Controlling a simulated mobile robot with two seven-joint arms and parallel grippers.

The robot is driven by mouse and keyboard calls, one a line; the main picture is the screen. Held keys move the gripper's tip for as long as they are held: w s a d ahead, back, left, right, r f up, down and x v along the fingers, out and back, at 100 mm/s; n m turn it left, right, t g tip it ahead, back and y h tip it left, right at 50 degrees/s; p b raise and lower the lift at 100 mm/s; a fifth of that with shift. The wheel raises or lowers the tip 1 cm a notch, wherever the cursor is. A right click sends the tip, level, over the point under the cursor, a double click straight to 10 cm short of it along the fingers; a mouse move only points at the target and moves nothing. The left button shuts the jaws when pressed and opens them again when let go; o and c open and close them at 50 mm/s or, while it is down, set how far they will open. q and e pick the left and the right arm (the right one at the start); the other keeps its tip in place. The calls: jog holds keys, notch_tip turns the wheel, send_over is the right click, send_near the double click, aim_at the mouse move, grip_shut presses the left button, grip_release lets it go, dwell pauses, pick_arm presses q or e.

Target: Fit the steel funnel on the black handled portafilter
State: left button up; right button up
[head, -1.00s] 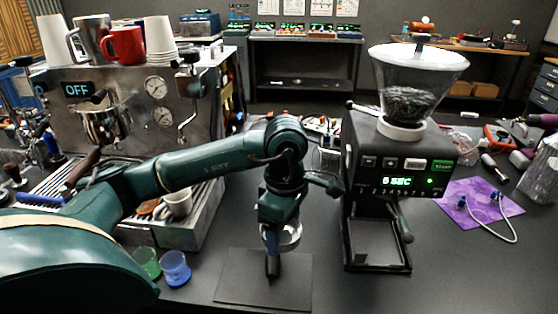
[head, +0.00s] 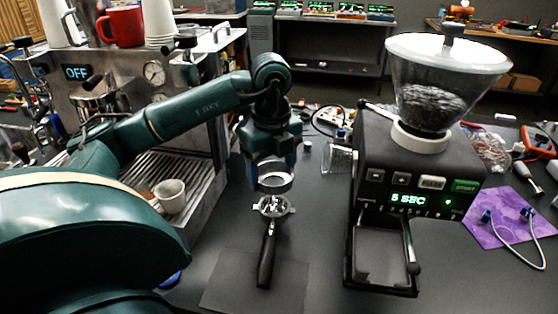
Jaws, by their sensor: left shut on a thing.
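My left gripper (head: 273,160) is shut on the steel funnel (head: 272,181), a short shiny ring. It holds the funnel just behind the portafilter's head in the picture; the height of the gap between them is hard to judge. The black handled portafilter (head: 267,250) has its metal basket (head: 272,206) uncovered, with the handle pointing towards me over the dark mat (head: 292,286). The funnel is not on the basket. My right gripper is not in view.
The grinder (head: 420,190), with a clear hopper of beans, stands close on the right. The espresso machine (head: 130,80) is at the left, with a white cup (head: 170,197) on its tray. Counter beside the mat is clear.

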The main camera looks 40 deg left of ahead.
pick_arm(q)
jog(key=shift+n, duration=0.9)
jog(key=f+b, duration=0.2)
jog(key=f, duration=0.1)
jog(key=f+b, duration=0.1)
jog(key=b, duration=0.1)
jog(key=shift+w+a+f, duration=0.15)
jog(key=shift+a+f, duration=0.05)
jog(key=shift+a, duration=0.05)
jog(key=shift+f+b, duration=0.55)
jog(key=shift+f, duration=0.2)
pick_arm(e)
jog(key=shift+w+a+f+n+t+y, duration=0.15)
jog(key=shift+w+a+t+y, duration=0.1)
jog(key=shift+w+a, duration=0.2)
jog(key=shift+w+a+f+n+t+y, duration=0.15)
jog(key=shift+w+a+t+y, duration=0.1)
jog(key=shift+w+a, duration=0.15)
pick_arm(q)
jog(key=shift+f, duration=0.1)
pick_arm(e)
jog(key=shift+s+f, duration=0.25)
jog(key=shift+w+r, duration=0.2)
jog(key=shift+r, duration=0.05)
pick_arm(q)
jog(key=shift+f, duration=0.3)
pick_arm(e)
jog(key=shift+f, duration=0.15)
